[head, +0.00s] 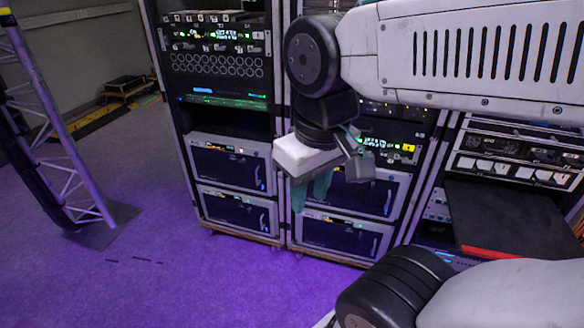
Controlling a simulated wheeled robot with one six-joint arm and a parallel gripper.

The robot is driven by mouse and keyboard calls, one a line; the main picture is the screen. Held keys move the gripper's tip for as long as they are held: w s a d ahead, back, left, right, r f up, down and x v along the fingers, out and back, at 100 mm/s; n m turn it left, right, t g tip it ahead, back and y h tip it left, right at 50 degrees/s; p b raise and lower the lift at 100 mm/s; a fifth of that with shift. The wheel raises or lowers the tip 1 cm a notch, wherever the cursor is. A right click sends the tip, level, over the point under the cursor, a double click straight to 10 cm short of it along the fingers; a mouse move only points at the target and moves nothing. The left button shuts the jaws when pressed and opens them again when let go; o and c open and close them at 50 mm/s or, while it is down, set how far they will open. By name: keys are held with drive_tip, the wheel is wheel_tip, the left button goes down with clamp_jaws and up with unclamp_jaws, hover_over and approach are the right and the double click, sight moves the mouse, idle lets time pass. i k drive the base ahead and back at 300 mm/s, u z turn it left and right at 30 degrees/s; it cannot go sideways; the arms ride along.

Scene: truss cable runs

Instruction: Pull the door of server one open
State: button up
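Server units with dark front doors and pale frames sit low in two racks. The left rack has an upper door (225,168) and a lower door (232,213). The right rack has an upper door (352,200) and a lower door (335,236). All look closed, with small handles near their right sides. No readable label shows which is server one. My gripper (311,196), with teal fingers pointing down, hangs in front of the right rack and covers part of its upper door. I see nothing held, but the finger gap is unclear. Contact with the door cannot be judged.
A truss tower (62,130) on a dark base plate stands at left. A black-topped surface (515,220) with a red edge is at right. A low object (127,87) lies by the back wall.

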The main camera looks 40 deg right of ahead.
sight(218, 166)
drive_tip(key=z, duration=0.2)
drive_tip(key=i, duration=1.25)
drive_tip(key=u, duration=0.6)
